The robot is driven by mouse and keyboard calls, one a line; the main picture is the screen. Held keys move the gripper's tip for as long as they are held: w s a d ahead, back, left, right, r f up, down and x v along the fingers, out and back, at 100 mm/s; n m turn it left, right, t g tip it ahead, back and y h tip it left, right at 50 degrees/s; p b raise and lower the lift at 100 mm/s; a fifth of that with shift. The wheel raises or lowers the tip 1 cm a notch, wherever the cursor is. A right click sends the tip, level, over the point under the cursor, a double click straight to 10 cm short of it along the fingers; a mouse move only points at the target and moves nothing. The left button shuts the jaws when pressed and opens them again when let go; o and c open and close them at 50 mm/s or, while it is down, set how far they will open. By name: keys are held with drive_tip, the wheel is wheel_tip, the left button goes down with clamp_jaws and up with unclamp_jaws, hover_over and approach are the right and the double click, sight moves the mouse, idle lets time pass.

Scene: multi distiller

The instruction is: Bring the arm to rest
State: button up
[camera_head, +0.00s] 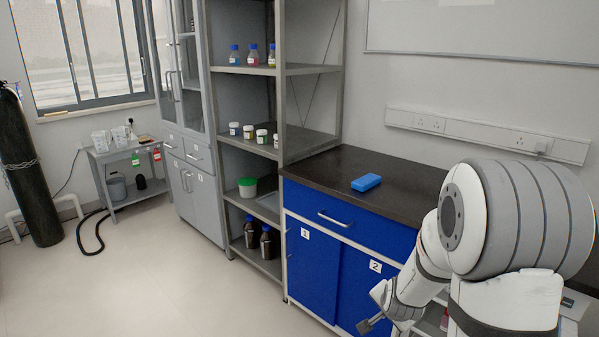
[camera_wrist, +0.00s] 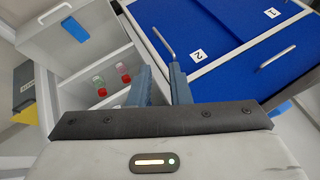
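My gripper (camera_wrist: 161,72) shows in the wrist view with its two blue-grey fingers apart and nothing between them. In the head view, my white and grey arm (camera_head: 520,215) fills the right side, bent down in front of the blue cabinet (camera_head: 312,268). My gripper hangs low there, in front of the door marked 2, clear of the dark worktop. In the wrist view the blue cabinet doors (camera_wrist: 225,60) lie beyond the fingers, at upper right.
A blue box (camera_head: 366,182) lies on the dark worktop (camera_head: 335,162). A grey shelf unit (camera_head: 283,100) with bottles and jars stands left of it.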

drive_tip(key=s+a+r+n+g+p, duration=0.1)
drive_tip(key=s+a+r+n+p, duration=0.1)
drive_tip(key=s+r, duration=0.6)
drive_tip(key=s+a+r+n+g+p, duration=0.2)
drive_tip(key=s+r+n+p, duration=0.2)
drive_tip(key=s+r, duration=0.3)
drive_tip(key=s+a+r+n+g+y+p, duration=0.1)
drive_tip(key=s+a+r+n+p, duration=0.2)
drive_tip(key=s+r, duration=0.5)
wheel_tip(320, 180, up, 3)
drive_tip(key=shift+s+f+n+g+p, duration=0.1)
drive_tip(key=shift+s+n+g+p, duration=0.35)
drive_tip(key=shift+n, duration=0.55)
